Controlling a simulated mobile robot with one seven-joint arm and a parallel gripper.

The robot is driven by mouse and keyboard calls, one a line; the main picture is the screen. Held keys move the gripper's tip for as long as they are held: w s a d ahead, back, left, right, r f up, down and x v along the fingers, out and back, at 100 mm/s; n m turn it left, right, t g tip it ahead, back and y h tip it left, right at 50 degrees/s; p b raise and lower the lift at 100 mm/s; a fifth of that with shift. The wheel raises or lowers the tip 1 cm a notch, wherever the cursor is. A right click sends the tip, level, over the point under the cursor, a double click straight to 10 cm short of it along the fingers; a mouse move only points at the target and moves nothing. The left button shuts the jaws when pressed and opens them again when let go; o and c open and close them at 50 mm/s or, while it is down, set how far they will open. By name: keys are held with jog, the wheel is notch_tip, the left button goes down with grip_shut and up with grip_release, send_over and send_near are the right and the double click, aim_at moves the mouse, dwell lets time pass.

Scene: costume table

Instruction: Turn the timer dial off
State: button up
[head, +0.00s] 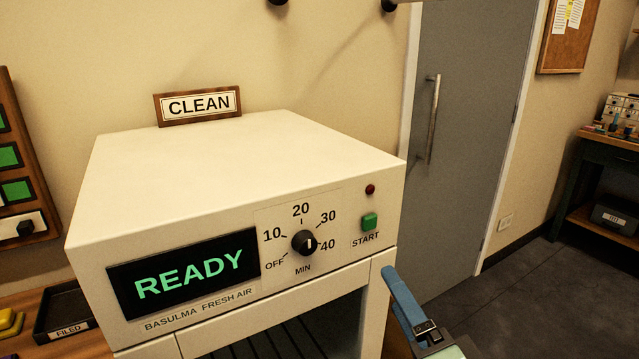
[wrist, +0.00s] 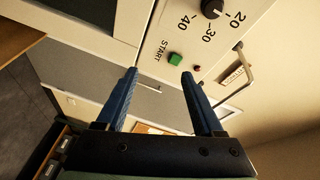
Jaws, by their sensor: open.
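The timer dial (head: 304,243) is a round black knob on the front of a cream machine (head: 240,160), ringed by OFF, 10, 20, 30 and 40. Its white mark sits on the knob's right side, towards 40. In the wrist view the dial (wrist: 212,8) shows at the top edge, with its numbers turned over. My gripper (wrist: 159,73) is open and empty, its two blue fingers apart. In the head view a blue finger (head: 404,297) shows at the lower right, to the right of and below the dial. The rest of the gripper is mostly out of frame.
A green START button (head: 369,222) and a dark red lamp (head: 370,190) lie right of the dial. The READY display (head: 190,276) is at its left. A CLEAN sign (head: 198,105) stands at the back of the machine's top. A grey door (head: 465,130) is behind.

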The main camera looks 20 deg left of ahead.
aim_at(309, 248)
jog(key=s+a+r+m+g+y+p, duration=0.2)
jog(key=s+r+m+g+y+p, duration=0.35)
jog(key=p, duration=0.55)
jog(key=shift+t+h, duration=0.35)
jog(key=shift+t, duration=0.4)
jog(key=p+x, duration=0.1)
jog(key=x, duration=0.3)
jog(key=f+p+x, duration=0.1)
jog(key=x, duration=0.2)
jog(key=f+x, duration=0.1)
jog(key=x, duration=0.3)
jog(key=shift+s+a+p, duration=0.15)
jog(key=shift+a+p, duration=0.25)
jog(key=shift+a, duration=0.1)
grip_shut()
